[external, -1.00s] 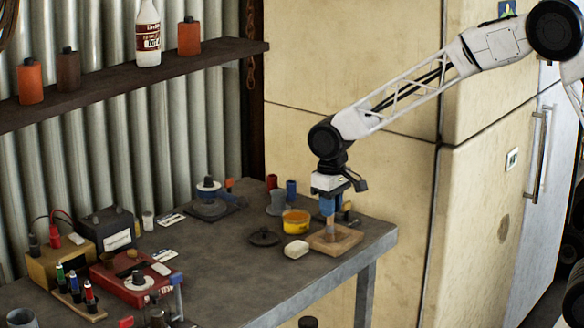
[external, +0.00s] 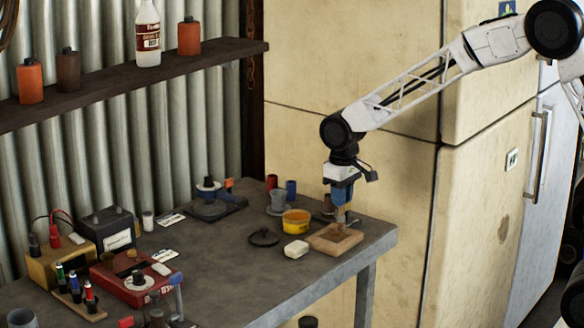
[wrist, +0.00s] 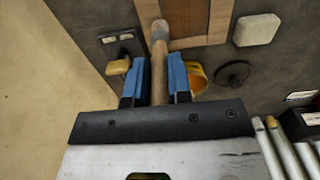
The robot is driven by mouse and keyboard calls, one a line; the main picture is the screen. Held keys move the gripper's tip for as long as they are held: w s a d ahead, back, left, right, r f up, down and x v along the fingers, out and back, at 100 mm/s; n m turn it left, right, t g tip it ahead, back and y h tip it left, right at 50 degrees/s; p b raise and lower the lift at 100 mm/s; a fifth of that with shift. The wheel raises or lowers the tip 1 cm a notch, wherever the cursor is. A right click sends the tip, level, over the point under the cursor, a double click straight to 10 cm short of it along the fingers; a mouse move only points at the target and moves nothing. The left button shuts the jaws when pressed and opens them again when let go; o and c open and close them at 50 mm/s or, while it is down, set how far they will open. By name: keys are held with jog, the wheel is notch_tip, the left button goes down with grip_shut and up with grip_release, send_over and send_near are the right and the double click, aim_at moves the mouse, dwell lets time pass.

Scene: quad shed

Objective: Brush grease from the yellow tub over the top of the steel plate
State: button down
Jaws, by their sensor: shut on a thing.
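My gripper (external: 342,198) has blue fingers and is shut on a brush (wrist: 159,62) with a pale wooden handle; the grip also shows in the wrist view (wrist: 160,80). The brush points down, its greyish head over the edge of a square wooden tray (external: 322,244). I cannot tell whether it touches. The tray also shows at the top of the wrist view (wrist: 205,43); a plain brown surface fills its middle, and I cannot clearly make out steel there. The yellow tub (external: 296,229) stands open left of the gripper, partly hidden by a finger in the wrist view (wrist: 198,84).
A black round lid (external: 264,238) and a white block (external: 296,251) lie left of the tray. A grey cup (external: 276,203) and small red and blue cylinders stand behind the tub. A cream cabinet (external: 350,90) rises behind. The table's middle is fairly clear.

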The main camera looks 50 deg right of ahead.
jog(key=shift+a, duration=3.45)
notch_tip(320, 180, up, 8)
jog(key=shift+s, duration=0.1)
jog(key=shift+s, duration=0.6)
